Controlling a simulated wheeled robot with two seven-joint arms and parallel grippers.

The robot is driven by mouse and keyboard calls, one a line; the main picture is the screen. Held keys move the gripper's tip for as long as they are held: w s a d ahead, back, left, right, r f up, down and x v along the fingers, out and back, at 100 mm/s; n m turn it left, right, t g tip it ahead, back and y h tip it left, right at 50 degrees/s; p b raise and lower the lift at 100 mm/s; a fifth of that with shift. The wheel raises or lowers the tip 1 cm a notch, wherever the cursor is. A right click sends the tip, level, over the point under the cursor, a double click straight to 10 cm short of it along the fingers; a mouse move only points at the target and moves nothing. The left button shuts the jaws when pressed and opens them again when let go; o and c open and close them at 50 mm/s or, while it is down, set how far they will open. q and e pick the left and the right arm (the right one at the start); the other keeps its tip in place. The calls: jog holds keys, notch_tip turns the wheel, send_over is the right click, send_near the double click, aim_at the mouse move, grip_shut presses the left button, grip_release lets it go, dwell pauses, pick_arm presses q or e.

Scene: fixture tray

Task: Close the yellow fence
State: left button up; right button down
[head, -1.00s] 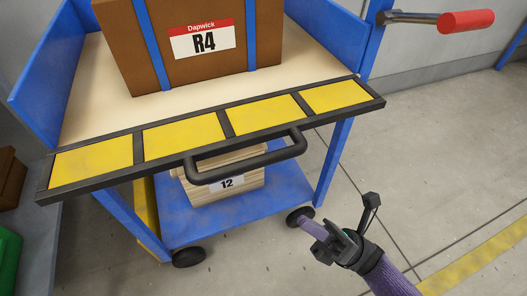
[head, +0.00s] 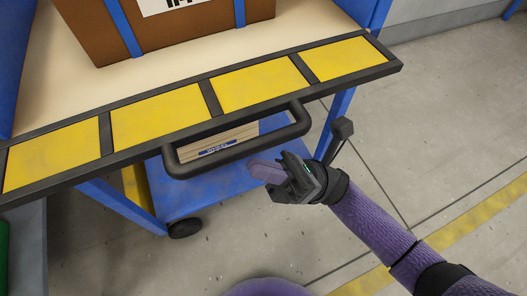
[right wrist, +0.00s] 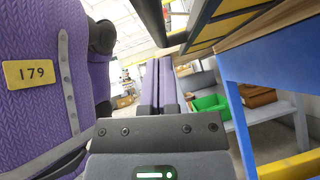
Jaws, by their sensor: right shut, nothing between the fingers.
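The yellow fence (head: 161,113) is a long panel with yellow squares in a black frame. It lies folded out along the front edge of the blue cart, and a black bar handle (head: 240,146) sticks out from its near side. My right gripper (head: 262,171) is shut and empty, just below and right of the handle, with a small gap that is hard to judge. In the right wrist view its purple fingers (right wrist: 160,85) are together, and the underside of the fence (right wrist: 235,22) shows above them. My left gripper is not in view.
A brown box (head: 180,25) with blue straps stands on the cart's upper deck (head: 60,85). A wooden crate (head: 225,143) sits on the blue lower shelf (head: 190,198). Green and brown bins (right wrist: 210,103) show in the wrist view. The floor on the right is clear.

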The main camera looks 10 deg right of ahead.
aim_at(261, 138)
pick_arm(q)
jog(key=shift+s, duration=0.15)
pick_arm(e)
jog(key=shift+w+r, duration=0.2)
jog(key=shift+r, duration=0.6)
